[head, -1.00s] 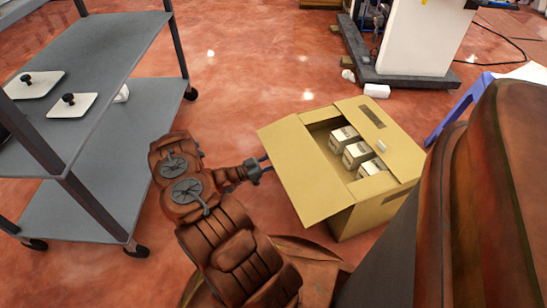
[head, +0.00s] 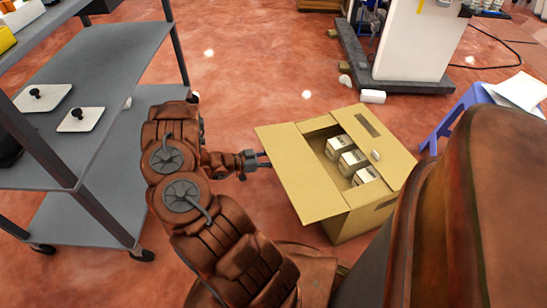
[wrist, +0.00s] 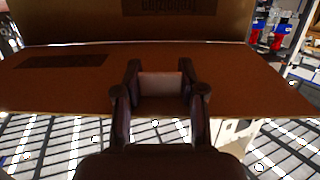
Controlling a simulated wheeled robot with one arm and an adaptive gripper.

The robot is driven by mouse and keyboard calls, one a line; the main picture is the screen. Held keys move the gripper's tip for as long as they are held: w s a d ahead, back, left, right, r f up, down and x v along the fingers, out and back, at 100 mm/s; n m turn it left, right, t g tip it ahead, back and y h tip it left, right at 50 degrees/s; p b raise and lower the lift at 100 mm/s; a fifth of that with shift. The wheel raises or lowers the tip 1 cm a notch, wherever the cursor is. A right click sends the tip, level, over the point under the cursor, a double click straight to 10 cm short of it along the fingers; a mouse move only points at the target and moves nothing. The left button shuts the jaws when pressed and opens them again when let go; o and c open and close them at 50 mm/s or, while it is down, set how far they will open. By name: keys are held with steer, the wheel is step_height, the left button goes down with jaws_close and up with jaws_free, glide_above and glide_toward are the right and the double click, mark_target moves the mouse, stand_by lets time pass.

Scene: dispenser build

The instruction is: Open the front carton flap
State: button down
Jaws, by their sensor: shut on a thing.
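The carton (head: 375,216) stands open on the floor. Its flap (head: 293,173) nearest my arm is folded outward, away from the opening, and slopes over the left side. My gripper (head: 264,160) is at the outer edge of this flap. In the wrist view, my gripper (wrist: 160,76) has its fingers on either side of a pale tab (wrist: 160,86) on the brown flap (wrist: 60,84), shut on it. The opposite flap (head: 372,130) also lies folded out and bears a small white tab (head: 376,155). Several small boxes (head: 352,160) sit inside the carton.
A grey shelf cart (head: 110,70) stands at left, close to my arm, with white plates (head: 81,119) on it. A blue stool (head: 450,118) stands at right. A white machine on a dark base (head: 400,82) is at the back.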

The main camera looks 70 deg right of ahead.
steer(key=shift+s, duration=0.1)
stand_by(0.3)
steer(key=c, duration=0.6)
jaws_free()
steer(key=shift+c, duration=0.2)
steer(key=shift+r, duration=0.1)
steer(key=v, duration=1.2)
